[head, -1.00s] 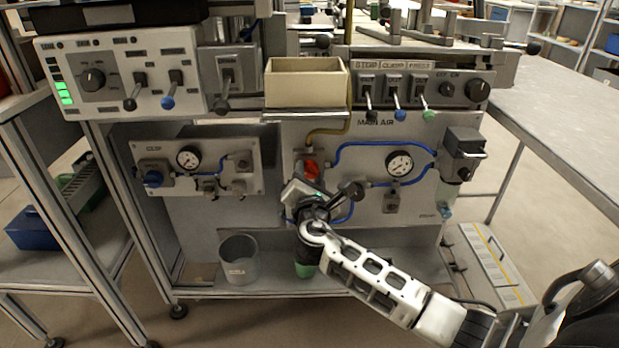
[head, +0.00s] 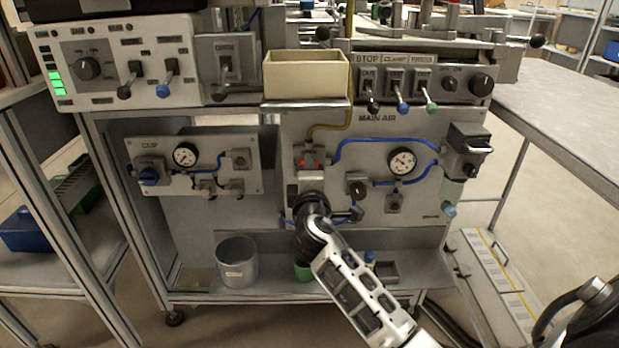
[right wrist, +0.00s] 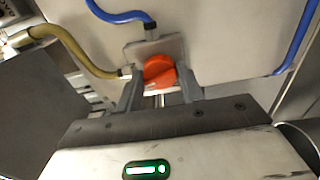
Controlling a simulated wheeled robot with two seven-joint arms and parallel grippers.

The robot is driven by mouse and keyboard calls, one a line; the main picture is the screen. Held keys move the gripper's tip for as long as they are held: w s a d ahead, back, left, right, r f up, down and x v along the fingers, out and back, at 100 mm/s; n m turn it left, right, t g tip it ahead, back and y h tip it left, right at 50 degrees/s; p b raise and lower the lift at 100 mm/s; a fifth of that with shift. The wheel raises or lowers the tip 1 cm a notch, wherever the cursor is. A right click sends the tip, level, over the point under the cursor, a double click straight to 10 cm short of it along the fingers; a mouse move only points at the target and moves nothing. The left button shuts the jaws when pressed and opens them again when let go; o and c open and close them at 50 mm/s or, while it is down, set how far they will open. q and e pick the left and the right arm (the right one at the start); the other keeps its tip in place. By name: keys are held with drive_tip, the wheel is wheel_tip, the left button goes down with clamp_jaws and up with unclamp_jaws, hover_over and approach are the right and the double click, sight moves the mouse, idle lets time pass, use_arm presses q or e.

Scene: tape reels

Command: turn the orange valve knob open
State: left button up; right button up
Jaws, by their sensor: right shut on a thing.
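The orange valve knob (head: 309,160) is on the grey MAIN AIR panel (head: 375,128), below the yellow hose; my right gripper partly hides it. In the right wrist view the orange knob (right wrist: 160,70) sits between the two fingers, in front of its grey metal plate. My right gripper (head: 308,172) is shut on the knob, with its arm reaching up from the lower right. The right gripper (right wrist: 160,88) has one finger on each side of the knob. My left gripper is not in view.
Blue hoses (head: 385,140) and a round gauge (head: 402,161) are right of the knob. A black knob (head: 356,184) is close to the right of my gripper. A beige bin (head: 306,78) is above. A grey bucket (head: 237,262) and a green cup (head: 302,270) stand on the shelf below.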

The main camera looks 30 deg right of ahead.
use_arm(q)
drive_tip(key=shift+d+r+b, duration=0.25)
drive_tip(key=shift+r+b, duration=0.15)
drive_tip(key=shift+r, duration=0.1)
use_arm(e)
drive_tip(key=shift+m, duration=1.1)
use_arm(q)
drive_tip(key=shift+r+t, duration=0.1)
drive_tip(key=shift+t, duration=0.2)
use_arm(e)
drive_tip(key=o, duration=1)
